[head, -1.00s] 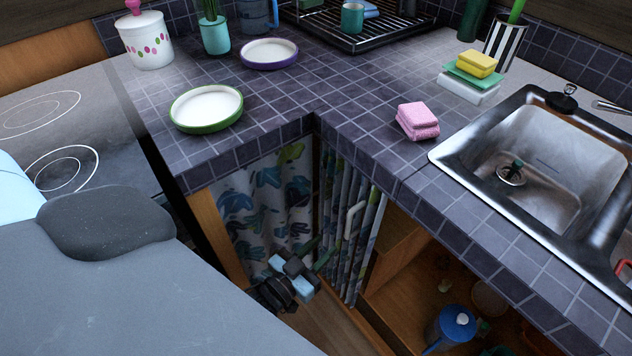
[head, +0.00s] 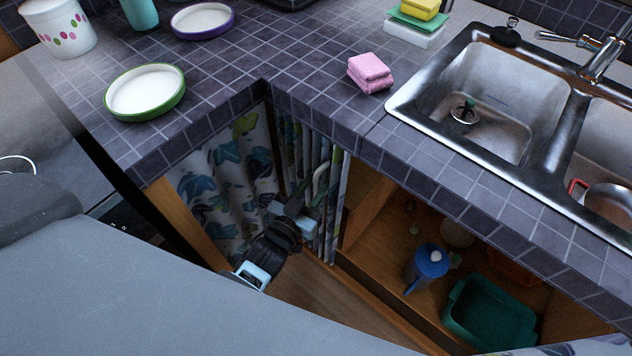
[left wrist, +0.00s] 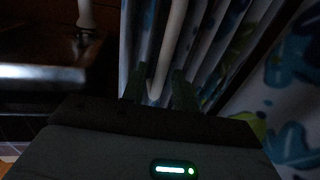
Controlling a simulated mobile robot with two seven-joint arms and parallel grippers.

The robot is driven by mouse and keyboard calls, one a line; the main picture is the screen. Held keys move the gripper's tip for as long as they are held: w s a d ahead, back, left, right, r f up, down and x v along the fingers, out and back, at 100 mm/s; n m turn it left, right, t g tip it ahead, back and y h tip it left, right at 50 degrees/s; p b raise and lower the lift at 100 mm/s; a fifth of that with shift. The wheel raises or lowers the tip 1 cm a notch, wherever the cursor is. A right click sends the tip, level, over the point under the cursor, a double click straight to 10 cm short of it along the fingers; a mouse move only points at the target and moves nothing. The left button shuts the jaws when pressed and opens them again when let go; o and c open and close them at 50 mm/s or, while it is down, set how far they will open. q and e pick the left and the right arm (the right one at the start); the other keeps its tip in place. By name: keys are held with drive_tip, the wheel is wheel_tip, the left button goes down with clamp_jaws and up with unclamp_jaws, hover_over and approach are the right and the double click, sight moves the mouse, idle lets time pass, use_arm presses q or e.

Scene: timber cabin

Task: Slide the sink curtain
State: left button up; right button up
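The sink curtain (head: 328,215) hangs bunched in narrow folds at the left end of the opening under the sink counter. A pale upright bar handle (head: 320,180) stands on its front. In the left wrist view the handle (left wrist: 171,45) runs down in front of the folded curtain (left wrist: 205,55). My left gripper (head: 308,208) is at the handle's lower part, close to the curtain. In the left wrist view its two fingers (left wrist: 160,90) are apart, with the handle's lower end between them and gaps visible beside it. My right gripper is not in view.
Another patterned curtain (head: 230,180) hangs left of my gripper. Above are the counter edge (head: 440,180), sink (head: 490,100) and pink sponges (head: 370,72). Wooden floor (head: 320,300) shows below.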

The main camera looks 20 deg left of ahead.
use_arm(q)
drive_tip(key=shift+w+d, duration=0.1)
drive_tip(key=shift+w, duration=0.75)
drive_tip(key=shift+c, duration=0.2)
clamp_jaws()
